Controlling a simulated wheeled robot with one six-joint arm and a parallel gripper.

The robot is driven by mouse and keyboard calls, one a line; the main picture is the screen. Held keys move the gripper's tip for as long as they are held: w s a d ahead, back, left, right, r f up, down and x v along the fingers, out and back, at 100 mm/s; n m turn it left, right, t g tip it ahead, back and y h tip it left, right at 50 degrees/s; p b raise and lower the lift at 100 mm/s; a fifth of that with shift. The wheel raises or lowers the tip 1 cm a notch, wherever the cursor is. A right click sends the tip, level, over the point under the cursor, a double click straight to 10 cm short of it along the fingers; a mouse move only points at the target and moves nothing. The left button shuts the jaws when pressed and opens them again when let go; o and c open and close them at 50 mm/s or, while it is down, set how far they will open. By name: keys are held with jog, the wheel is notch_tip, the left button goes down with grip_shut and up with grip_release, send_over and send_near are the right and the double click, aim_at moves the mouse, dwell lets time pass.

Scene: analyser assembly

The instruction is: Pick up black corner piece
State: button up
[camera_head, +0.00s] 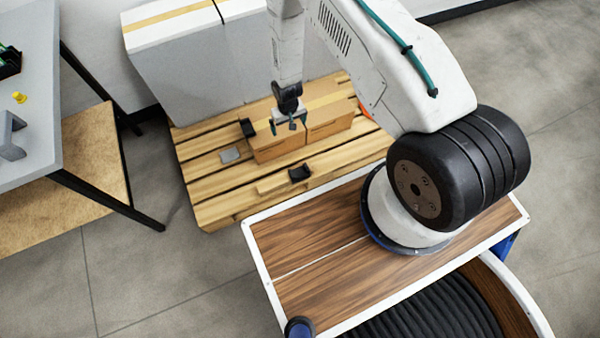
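A small black piece (300,173) lies on the front part of the wooden pallet, by the front of the cardboard box. A second small black piece (248,128) shows at the left end of the box. Both are too small to tell for sure which is the corner piece. My gripper (289,125) points down over the cardboard box, between and above the two black pieces. Its fingers look apart, and I see nothing held between them. It appears clear of both pieces.
The pallet (215,208) carries the cardboard box (280,146), a small grey plate (229,155) and large grey-white boxes (180,75) behind. A grey table (40,110) with a yellow part (19,97) stands at left. The floor (160,270) in front is clear.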

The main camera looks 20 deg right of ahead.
send_over(300, 173)
notch_tip(300, 173, down, 14)
jog(key=f, duration=0.1)
notch_tip(300, 173, down, 8)
jog(key=shift+a+r, duration=0.1)
jog(key=shift+r, duration=0.15)
jog(key=shift+c, duration=0.3)
jog(key=c, duration=0.9)
